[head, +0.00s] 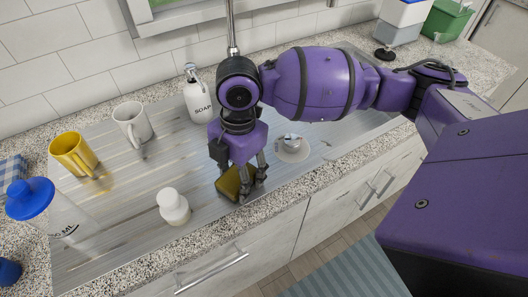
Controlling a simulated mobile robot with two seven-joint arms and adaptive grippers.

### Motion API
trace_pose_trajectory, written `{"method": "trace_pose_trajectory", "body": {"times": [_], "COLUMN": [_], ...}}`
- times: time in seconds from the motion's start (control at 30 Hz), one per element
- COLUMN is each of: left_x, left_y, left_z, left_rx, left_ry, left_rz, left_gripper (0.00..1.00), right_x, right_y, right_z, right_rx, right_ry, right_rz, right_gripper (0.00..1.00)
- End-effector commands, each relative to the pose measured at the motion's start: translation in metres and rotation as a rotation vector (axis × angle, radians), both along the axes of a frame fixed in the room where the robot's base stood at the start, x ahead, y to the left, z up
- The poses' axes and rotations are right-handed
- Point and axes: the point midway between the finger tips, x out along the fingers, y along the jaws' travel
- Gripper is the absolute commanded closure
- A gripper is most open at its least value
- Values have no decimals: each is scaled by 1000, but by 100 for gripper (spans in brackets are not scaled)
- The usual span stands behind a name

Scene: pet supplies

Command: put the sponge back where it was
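The sponge (231,184), yellow with a darker side, is at the front part of the metal drainboard (130,210). My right gripper (241,176) reaches down over it from the right, with its fingers on both sides of the sponge and seemingly closed on it. The fingers hide part of the sponge, and I cannot tell whether its underside touches the drainboard. My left gripper is not in view.
A white bottle (173,207) stands left of the sponge. A small white item (291,147) lies right of my gripper.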

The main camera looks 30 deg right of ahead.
Motion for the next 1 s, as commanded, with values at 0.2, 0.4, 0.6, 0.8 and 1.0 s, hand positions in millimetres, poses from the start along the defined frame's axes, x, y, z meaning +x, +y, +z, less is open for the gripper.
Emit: {"method": "trace_pose_trajectory", "body": {"times": [0.2, 0.4, 0.6, 0.8, 1.0], "left_x": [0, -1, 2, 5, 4], "left_y": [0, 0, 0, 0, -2], "left_z": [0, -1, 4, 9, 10], "left_rx": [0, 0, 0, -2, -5], "left_ry": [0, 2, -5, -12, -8], "left_rz": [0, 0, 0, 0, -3], "left_gripper": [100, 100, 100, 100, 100], "right_x": [1, 2, 4, 6, 7], "right_y": [1, 0, -3, -8, -11], "right_z": [2, 5, 37, 82, 112], "right_rx": [0, 0, 2, 0, -1], "right_ry": [-5, -6, -11, -10, -6], "right_rz": [1, 1, 2, 1, 0], "right_gripper": [35, 35, 35, 35, 35]}}
